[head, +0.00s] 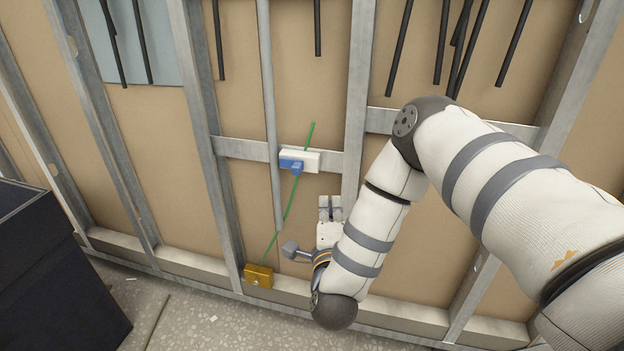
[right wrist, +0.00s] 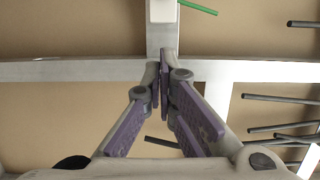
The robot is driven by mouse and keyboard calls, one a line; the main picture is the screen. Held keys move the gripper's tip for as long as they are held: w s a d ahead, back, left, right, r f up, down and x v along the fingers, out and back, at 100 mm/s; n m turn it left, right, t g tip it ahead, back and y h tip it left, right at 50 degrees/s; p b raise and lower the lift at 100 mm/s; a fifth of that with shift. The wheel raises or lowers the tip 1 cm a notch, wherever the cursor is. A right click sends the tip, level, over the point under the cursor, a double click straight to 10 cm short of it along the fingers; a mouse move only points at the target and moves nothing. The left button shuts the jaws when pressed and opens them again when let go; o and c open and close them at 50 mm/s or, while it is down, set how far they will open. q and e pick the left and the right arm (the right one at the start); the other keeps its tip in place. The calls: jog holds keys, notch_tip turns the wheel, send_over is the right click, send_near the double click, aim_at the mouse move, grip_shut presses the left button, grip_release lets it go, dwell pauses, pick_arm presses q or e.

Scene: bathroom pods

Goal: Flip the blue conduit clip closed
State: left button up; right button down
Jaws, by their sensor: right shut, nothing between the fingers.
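The blue conduit clip (head: 292,163) sits on the left part of a white block (head: 312,160) on the metal crossbar. Its blue part reaches down past the block's lower edge; I cannot tell its exact hinge angle. A green cable (head: 289,205) runs up behind or through it. My right gripper (head: 330,203) is below and right of the clip, apart from it, shut and empty. In the right wrist view its fingertips (right wrist: 165,62) are together, below the white block (right wrist: 162,11) and green cable end (right wrist: 198,7). The blue part is not visible there. My left gripper is not in view.
A grey vertical conduit (head: 269,110) stands left of the clip. Metal studs (head: 358,90) frame the tan panel. A yellow box (head: 258,276) sits at the cable's lower end. Black rods (head: 400,45) hang above. A dark bin (head: 55,275) stands at left.

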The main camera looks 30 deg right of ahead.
aim_at(292, 174)
jog(key=w+d, duration=0.1)
jog(key=w, duration=0.2)
jog(key=w+d, duration=0.1)
jog(key=w, duration=0.2)
jog(key=w+d+b, duration=0.1)
jog(key=w, duration=0.3)
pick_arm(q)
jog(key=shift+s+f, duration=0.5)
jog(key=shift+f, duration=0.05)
pick_arm(e)
jog(key=shift+w+a, duration=0.15)
jog(key=shift+w, duration=0.1)
jog(key=w+a, duration=0.1)
jog(key=w+a+b, duration=0.1)
jog(key=w+a, duration=0.1)
jog(key=shift+w+a+f, duration=0.1)
jog(key=shift+w+f, duration=0.1)
jog(key=shift+w, duration=0.1)
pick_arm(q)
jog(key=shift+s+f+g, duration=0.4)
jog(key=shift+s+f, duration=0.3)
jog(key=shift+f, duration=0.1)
pick_arm(e)
jog(key=shift+w+a+r, duration=0.1)
jog(key=shift+w+r, duration=0.05)
jog(key=shift+r, duration=0.1)
